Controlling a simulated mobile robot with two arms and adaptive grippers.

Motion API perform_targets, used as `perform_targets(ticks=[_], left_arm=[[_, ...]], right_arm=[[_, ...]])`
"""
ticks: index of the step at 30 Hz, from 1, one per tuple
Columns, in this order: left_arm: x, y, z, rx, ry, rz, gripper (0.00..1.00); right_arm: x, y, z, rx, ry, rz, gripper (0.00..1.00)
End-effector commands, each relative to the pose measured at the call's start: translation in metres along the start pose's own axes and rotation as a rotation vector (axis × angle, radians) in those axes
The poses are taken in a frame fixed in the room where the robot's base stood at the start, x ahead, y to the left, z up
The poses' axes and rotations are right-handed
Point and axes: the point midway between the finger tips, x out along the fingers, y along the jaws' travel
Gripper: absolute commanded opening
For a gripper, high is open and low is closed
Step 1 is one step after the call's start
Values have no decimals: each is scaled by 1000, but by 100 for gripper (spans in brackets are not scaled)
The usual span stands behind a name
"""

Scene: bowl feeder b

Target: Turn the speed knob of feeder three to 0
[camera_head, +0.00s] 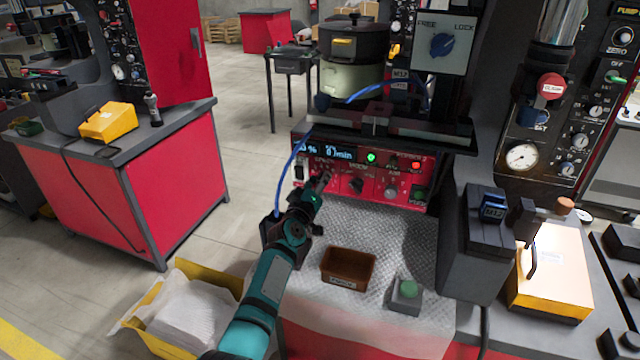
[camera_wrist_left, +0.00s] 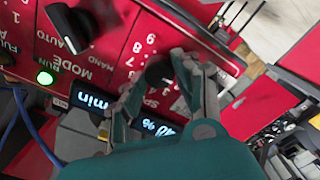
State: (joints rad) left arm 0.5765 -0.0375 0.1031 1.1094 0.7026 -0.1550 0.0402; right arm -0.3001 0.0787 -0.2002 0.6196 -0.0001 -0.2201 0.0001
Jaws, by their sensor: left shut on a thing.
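The red control panel of a feeder (camera_head: 375,185) stands at the front of the bench, with a lit display (camera_head: 338,154) reading in % and /min. My left gripper (camera_head: 322,181) reaches its left part and covers the speed knob there. In the left wrist view the black speed knob (camera_wrist_left: 159,74) sits between the fingertips of my left gripper (camera_wrist_left: 160,80), which are shut on it. Scale numbers show beside the knob, but its pointer is hidden, so I cannot read the setting. My right gripper is not in view.
The mode knob (camera_head: 355,185) sits right of the gripper, showing also in the wrist view (camera_wrist_left: 70,27). A green lamp (camera_head: 371,157) is lit. The feeder bowl (camera_head: 352,62) stands above. A brown tray (camera_head: 348,268) and a green-button box (camera_head: 405,295) lie on the mat.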

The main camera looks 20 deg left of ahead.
Motion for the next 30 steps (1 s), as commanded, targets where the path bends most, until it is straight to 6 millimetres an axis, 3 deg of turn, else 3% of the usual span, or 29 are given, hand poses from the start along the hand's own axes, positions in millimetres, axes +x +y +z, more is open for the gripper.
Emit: perform_targets(ticks=[18, 30], left_arm=[[0, -2, 1, -552, -1, -2, 0], [0, -3, 2, -734, -1, -2, 0]], right_arm=[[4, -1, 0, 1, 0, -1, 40], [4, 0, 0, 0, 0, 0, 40]])
